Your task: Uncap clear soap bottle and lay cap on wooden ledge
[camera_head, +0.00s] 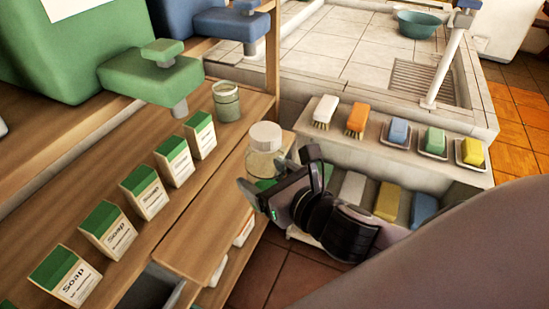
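The clear soap bottle (262,163) stands upright near the right end of the wooden ledge (215,180). Its round whitish cap (265,135) sits on top. My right gripper (278,174) comes in from the lower right. Its two dark fingers are spread apart, one at the lower left of the bottle and one to its right. The gripper hides the lower part of the bottle, and I cannot tell whether either finger touches it. A bit of green shows low between the fingers. My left gripper is not in view.
Several green-and-white soap boxes (145,190) line the ledge, with a green cup (227,102) behind. A green dispenser (150,75) overhangs the ledge. Brushes (323,112) and soap dishes (433,143) line the basin edge. Bare wood lies between the boxes and the bottle.

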